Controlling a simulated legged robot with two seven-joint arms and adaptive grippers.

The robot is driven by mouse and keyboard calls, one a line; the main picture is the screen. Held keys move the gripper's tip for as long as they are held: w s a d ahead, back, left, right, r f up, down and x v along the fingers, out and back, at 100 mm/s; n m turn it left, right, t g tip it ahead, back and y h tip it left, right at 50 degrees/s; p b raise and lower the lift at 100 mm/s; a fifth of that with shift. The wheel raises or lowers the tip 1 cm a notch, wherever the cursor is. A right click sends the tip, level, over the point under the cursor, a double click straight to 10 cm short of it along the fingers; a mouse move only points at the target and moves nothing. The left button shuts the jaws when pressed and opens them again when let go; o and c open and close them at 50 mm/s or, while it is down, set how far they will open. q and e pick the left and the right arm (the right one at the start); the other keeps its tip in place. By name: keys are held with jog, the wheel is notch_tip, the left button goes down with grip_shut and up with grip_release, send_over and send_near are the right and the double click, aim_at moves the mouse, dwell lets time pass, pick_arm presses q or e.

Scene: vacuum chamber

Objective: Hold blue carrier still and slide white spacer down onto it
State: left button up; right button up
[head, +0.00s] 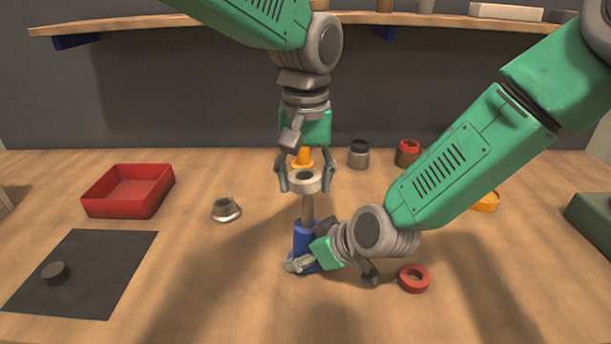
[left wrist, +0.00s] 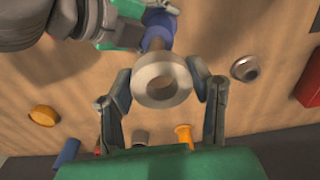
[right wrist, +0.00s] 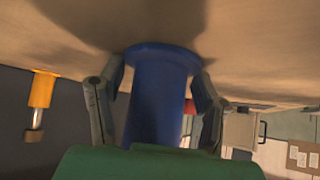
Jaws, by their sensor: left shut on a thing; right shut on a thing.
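The blue carrier (head: 305,238) stands upright on the table, with a grey-brown stem (head: 307,208) rising from its top. My right gripper (head: 325,268) is shut on the blue carrier, which also shows between its fingers in the right wrist view (right wrist: 158,95). The white spacer (head: 305,181) is a thick ring. My left gripper (head: 305,178) is shut on the spacer and holds it above the stem. In the left wrist view the spacer (left wrist: 162,80) sits between both fingertips, with the blue carrier (left wrist: 158,32) beyond it. Whether the stem tip enters the hole is unclear.
A red tray (head: 128,190) and a dark mat (head: 80,272) with a dark disc lie at left. A metal cone-shaped part (head: 226,209) stands left of the carrier. A red ring (head: 414,278) lies close to my right gripper. An orange part (head: 302,157) stands behind the spacer.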

pick_arm(q)
jog(key=shift+s+d+f, duration=0.15)
jog(key=shift+s, duration=0.2)
pick_arm(e)
jog(key=shift+a, duration=0.1)
pick_arm(q)
jog(key=shift+d+r, duration=0.1)
jog(key=shift+r, duration=0.1)
jog(key=shift+r, duration=0.3)
jog(key=shift+s+d+r, duration=0.1)
jog(key=shift+s+r, duration=0.05)
jog(key=shift+r, duration=0.1)
dwell(0.6)
jog(key=shift+f, duration=1.35)
dwell(0.7)
jog(key=o, duration=2.1)
jog(key=shift+r, duration=0.15)
